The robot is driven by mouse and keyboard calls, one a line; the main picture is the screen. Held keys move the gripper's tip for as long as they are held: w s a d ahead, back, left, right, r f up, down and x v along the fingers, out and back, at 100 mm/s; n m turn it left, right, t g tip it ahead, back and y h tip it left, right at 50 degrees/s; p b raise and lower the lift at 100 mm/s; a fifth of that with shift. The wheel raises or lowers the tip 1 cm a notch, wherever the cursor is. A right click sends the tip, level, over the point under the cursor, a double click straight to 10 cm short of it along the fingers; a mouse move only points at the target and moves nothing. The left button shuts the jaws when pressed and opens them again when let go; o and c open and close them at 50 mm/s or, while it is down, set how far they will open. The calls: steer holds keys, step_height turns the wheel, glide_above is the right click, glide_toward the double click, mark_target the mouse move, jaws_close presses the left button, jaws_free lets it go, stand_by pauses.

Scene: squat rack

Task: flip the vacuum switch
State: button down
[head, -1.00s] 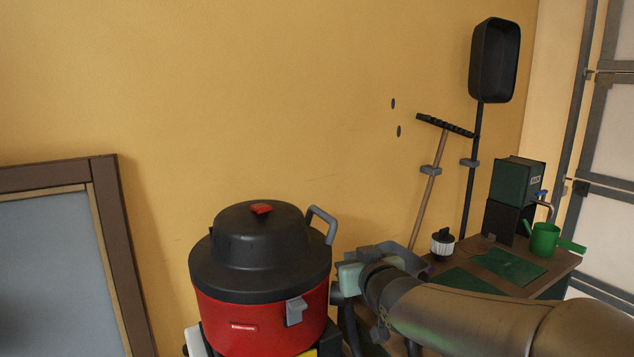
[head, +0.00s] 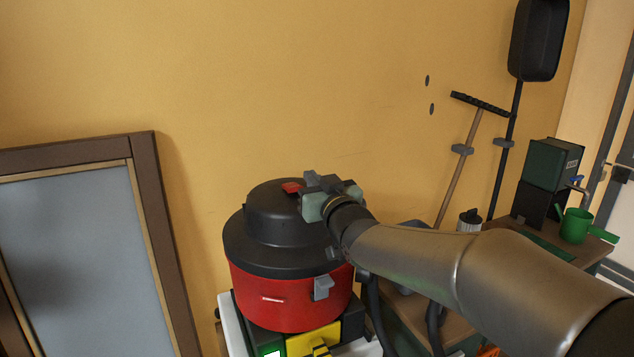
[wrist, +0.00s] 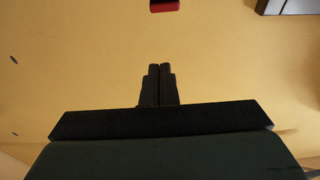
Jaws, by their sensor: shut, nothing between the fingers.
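The vacuum (head: 290,297) has a red drum and a black domed lid (head: 262,222). Its small red switch (head: 291,188) is on top of the lid and also shows at the top edge of the wrist view (wrist: 164,5), partly cut off. My gripper (head: 307,182) is close to the right of the switch in the head view, over the lid's right side. In the wrist view its two black fingers (wrist: 160,72) are together and empty, with a gap between their tips and the switch. My gripper and arm hide the lid's right part and its handle.
A yellow wall (head: 280,80) stands behind the vacuum. A brown-framed panel (head: 150,215) leans at left. A workbench (head: 460,262) with a green watering can (head: 576,226) and boxes is at right. A broom (head: 463,160) and a shovel (head: 538,40) hang behind.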

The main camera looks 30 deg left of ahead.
steer(key=p+x, duration=0.2)
steer(key=x, duration=0.3)
steer(key=shift+a+r, duration=0.15)
step_height(320, 180, down, 3)
steer(key=shift+r+p, duration=0.2)
steer(key=shift+p, duration=0.2)
steer(key=shift+f, duration=0.75)
steer(key=f+b, duration=0.1)
steer(key=b, duration=0.2)
steer(key=f+b, duration=0.1)
steer(key=b, duration=0.2)
steer(key=shift+s+d, duration=0.15)
steer(key=shift+d, duration=0.25)
steer(key=shift+r+b, duration=0.1)
steer(key=shift+b, duration=0.25)
steer(key=shift+r+p, duration=0.5)
steer(key=shift+r, duration=0.2)
steer(key=r, duration=0.3)
steer(key=shift+s+d+r+p, duration=0.1)
steer(key=shift+s+d+p, duration=0.1)
steer(key=shift+d+p, duration=0.15)
steer(key=s+d+f+b, duration=0.4)
steer(key=d+f, duration=0.1)
steer(key=d, duration=0.2)
steer(key=shift+s+f, duration=0.25)
steer(key=shift+s, duration=0.05)
